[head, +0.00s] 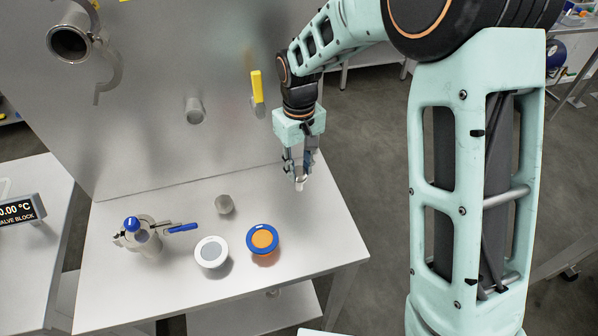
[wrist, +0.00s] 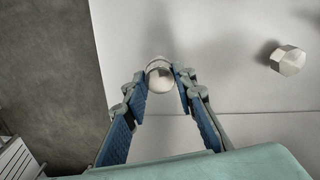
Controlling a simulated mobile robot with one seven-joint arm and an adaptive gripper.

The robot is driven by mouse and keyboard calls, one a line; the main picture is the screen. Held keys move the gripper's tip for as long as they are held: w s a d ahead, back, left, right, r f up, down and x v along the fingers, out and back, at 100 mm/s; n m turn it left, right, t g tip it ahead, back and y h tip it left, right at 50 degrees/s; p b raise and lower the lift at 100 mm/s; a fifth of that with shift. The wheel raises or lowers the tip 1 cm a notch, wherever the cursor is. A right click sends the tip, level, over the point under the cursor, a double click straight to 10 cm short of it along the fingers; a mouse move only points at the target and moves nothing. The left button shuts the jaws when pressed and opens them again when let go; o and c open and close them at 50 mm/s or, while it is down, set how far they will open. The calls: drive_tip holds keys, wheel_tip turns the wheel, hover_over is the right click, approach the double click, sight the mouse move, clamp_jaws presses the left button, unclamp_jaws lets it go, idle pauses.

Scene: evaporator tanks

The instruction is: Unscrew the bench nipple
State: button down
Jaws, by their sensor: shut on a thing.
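My gripper (head: 299,176) points down over the right back part of the bench (head: 150,290), close to the upright panel. It is shut on a small pale metal piece, which I take to be the bench nipple (head: 300,185). In the wrist view the nipple (wrist: 160,76) shows as a round, shiny end between the fingertips (wrist: 161,85). The fingers hide its sides, and I cannot tell whether it is seated in the bench. A hexagonal metal piece (head: 225,204) stands apart on the bench; it also shows in the wrist view (wrist: 290,60).
A valve with a blue handle (head: 148,238), a white-rimmed round piece (head: 212,252) and a blue-rimmed orange one (head: 263,240) stand toward the bench front. The panel (head: 150,130) carries a yellow lever (head: 257,87), a stub (head: 195,110) and a large port (head: 70,44).

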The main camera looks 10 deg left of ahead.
drive_tip(key=n, duration=0.3)
drive_tip(key=shift+n+p, duration=0.3)
drive_tip(key=shift+p, duration=0.05)
drive_tip(key=shift+r+n+p, duration=0.15)
drive_tip(key=shift+n+p, duration=0.45)
drive_tip(key=shift+n, duration=0.6)
drive_tip(key=shift+n+p, duration=0.35)
drive_tip(key=shift+n, duration=1.05)
drive_tip(key=n+p, duration=0.2)
drive_tip(key=n, duration=0.1)
drive_tip(key=shift+s, duration=0.1)
drive_tip(key=shift+n, duration=1)
